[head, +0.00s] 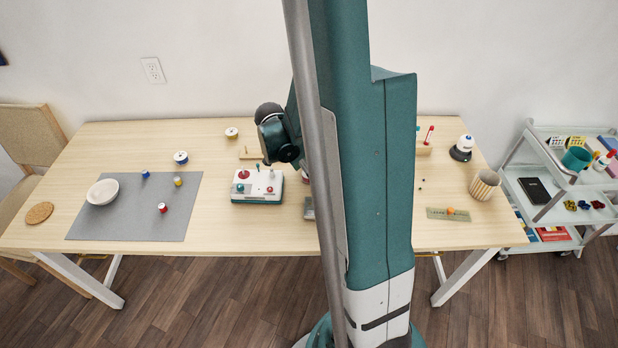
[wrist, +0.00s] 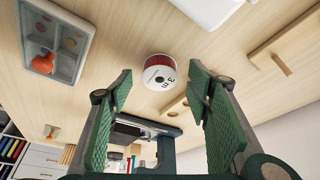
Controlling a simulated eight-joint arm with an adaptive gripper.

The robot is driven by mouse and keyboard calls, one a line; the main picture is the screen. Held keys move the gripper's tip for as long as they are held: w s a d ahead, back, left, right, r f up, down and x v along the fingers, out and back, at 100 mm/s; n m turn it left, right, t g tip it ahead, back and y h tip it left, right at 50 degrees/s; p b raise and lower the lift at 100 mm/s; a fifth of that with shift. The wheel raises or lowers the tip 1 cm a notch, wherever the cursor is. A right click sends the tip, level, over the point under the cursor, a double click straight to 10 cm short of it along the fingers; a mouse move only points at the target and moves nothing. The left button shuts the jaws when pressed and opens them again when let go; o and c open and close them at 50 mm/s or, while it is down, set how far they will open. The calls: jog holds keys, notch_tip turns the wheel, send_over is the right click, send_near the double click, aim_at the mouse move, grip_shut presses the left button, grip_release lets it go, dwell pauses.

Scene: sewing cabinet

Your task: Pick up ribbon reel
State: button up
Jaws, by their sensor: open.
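In the wrist view a round reel (wrist: 160,72) with a white face marked "3 m" and a dark red side sits on the pale wooden table. It appears between the fingertips of my gripper (wrist: 160,86), beyond them. The green-padded fingers are spread apart, with nothing held; I see no contact with the reel.
In the wrist view a grey compartment tray (wrist: 27,77) with an orange item lies left, and a wooden rack (wrist: 287,40) right. In the head view a control box (head: 257,199) stands left of my arm; a grey mat (head: 120,220) holds a bowl (head: 103,192) and small spools.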

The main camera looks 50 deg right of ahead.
jog(key=shift+d+f, duration=0.2)
jog(key=shift+f, duration=0.25)
jog(key=shift+s, duration=0.1)
jog(key=shift+c, duration=0.7)
jog(key=c, duration=0.8)
